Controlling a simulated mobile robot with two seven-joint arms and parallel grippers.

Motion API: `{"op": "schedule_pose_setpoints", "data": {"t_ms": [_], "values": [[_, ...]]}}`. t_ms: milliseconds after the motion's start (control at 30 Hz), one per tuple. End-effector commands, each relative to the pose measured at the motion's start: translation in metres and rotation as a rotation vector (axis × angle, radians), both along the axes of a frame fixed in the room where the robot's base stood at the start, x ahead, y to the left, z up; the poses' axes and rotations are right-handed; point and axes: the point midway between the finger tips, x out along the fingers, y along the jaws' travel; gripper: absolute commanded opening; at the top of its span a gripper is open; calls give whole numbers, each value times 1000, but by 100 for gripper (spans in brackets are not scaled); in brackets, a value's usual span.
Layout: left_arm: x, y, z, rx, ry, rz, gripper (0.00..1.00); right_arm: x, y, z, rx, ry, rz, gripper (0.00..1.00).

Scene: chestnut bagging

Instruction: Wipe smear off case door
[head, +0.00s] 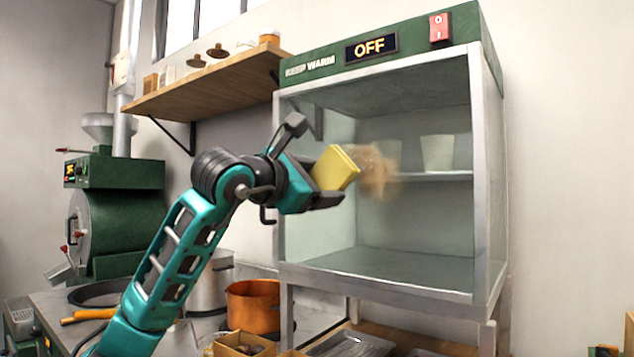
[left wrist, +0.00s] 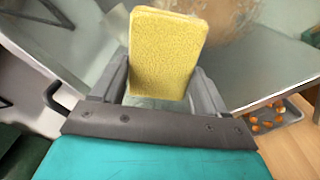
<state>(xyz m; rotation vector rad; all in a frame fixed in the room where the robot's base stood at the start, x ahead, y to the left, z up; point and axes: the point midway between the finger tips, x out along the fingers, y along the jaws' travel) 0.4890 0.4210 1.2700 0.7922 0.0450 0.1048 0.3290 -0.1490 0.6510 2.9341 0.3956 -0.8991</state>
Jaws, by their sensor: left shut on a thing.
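The warming case (head: 390,240) has a green top with an "OFF" display and a glass front door (head: 420,220). A brown smear (head: 377,172) is on the door glass, left of its middle; it also shows at the top of the left wrist view (left wrist: 225,15). My left gripper (head: 328,180) is shut on a yellow sponge (head: 336,168), which also shows between the fingers in the left wrist view (left wrist: 165,55). The sponge is just left of the smear in the head view. I cannot tell whether it touches the glass. My right gripper is not in view.
Pale cups (head: 437,152) stand on a shelf inside the case. A wooden wall shelf (head: 205,90) is at the left. A green roaster (head: 115,200), a copper pot (head: 253,305) and a cardboard box (head: 243,343) are lower left. A red switch (head: 439,27) is on the case top.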

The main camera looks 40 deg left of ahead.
Motion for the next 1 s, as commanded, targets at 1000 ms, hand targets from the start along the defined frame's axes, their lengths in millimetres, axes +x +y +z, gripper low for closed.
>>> {"op": "schedule_pose_setpoints", "data": {"t_ms": [1000], "values": [[19,2,0,-1,1,-1,49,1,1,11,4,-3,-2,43]]}}
